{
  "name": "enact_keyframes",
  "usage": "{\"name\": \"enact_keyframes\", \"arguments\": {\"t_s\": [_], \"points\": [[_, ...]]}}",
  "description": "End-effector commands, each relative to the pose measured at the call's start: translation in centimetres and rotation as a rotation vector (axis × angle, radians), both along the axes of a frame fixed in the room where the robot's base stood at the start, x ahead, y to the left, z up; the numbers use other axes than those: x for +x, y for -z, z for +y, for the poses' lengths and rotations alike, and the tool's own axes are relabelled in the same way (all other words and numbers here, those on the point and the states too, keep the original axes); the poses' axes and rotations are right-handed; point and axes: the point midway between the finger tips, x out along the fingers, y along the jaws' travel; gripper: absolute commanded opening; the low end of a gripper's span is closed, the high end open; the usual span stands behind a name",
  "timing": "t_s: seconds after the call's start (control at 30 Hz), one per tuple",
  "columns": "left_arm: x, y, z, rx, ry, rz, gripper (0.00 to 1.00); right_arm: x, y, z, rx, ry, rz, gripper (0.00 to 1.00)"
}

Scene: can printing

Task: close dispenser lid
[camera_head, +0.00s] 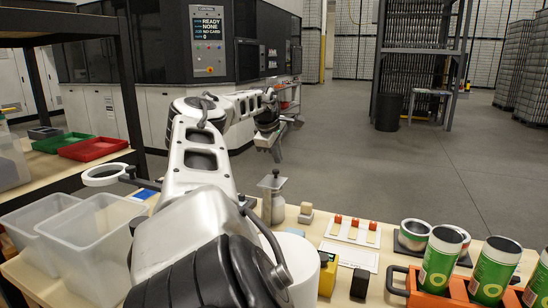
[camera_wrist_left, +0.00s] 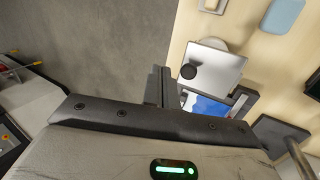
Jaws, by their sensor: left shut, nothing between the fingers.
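The dispenser (camera_head: 273,207) is a pale metal canister at the back edge of the work table. A flat silver lid (camera_head: 271,183) with a small knob sits at its top. In the left wrist view the lid (camera_wrist_left: 222,64) appears as a grey square plate with a black knob, and a pale round part shows beyond its far edge. I cannot tell how fully the lid covers the opening. My left gripper (camera_head: 276,154) hangs beyond and above the dispenser, apart from it. Its fingers (camera_wrist_left: 160,88) are shut and empty, left of the lid in the wrist view. My right gripper is out of view.
Green cans (camera_head: 440,262) stand in an orange carrier (camera_head: 456,287) at the right. Red-topped stamps (camera_head: 355,224) lie near the table's middle. Clear bins (camera_head: 95,245) stand at the left, partly beside my arm.

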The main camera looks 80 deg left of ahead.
Motion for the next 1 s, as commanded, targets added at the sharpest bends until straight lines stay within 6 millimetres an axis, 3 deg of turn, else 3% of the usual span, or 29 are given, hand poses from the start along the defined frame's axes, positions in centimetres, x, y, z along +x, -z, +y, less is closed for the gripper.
{"name": "enact_keyframes", "arguments": {"t_s": [0.27, 0.4, 0.8, 1.0], "points": [[0.0, -0.3, 0.0, 0.000, 0.000, 0.000, 0.00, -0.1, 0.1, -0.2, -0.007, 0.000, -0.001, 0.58], [-0.9, -2.6, -0.7, 0.006, -0.001, 0.000, 0.00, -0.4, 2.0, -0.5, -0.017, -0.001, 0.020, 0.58], [-3.7, -11.4, -3.6, 0.004, -0.001, 0.000, 0.00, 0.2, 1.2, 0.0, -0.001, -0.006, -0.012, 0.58], [-4.4, -13.9, -4.5, 0.001, 0.000, 0.001, 0.00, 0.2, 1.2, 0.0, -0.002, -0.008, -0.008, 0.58]]}}
